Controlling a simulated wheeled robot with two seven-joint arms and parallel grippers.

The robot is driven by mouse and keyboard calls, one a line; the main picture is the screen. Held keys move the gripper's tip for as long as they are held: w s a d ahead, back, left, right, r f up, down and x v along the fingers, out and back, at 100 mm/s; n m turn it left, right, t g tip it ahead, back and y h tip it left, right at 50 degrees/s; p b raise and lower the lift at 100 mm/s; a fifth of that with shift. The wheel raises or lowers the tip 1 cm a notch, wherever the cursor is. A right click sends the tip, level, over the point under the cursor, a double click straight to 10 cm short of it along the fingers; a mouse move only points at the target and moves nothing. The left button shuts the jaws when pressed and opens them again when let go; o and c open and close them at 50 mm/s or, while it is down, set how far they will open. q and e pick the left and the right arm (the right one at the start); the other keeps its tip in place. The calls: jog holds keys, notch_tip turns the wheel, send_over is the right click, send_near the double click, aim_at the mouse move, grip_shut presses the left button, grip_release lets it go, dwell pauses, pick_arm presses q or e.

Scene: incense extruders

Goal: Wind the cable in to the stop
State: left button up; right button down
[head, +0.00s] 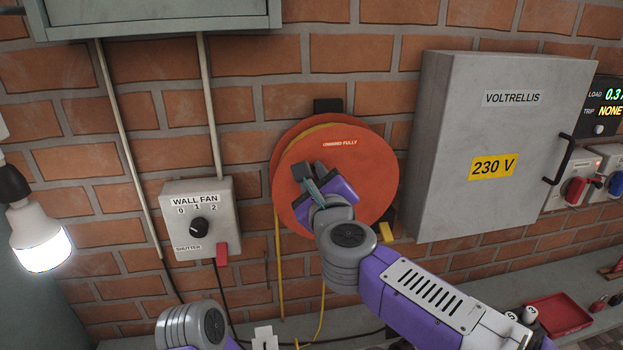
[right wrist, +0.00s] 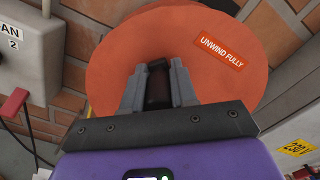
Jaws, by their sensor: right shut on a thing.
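The orange cable reel (head: 345,165) is mounted on the brick wall in the middle of the head view, with an "UNWIND FULLY" label on its face. It also fills the upper part of the right wrist view (right wrist: 125,50). Yellow cable (head: 279,260) hangs down from its left side. My right gripper (head: 311,176) is at the reel's face, shut on a dark handle (right wrist: 158,84) that stands between its fingers in the right wrist view. The gripper hides part of the reel's face. My left arm's link shows at the bottom, but its gripper is out of view.
A wall fan switch box (head: 182,220) is left of the reel, and a grey 230 V cabinet (head: 440,150) is to the right. A lit bulb (head: 40,240) hangs at far left. A red tray (head: 562,314) lies on the shelf at lower right.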

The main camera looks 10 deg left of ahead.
jog(key=shift+f, duration=0.2)
jog(key=c, duration=0.9)
grip_release()
jog(key=shift+r, duration=0.1)
jog(key=shift+s, duration=0.1)
jog(key=v, duration=0.7)
jog(key=shift+s, duration=0.2)
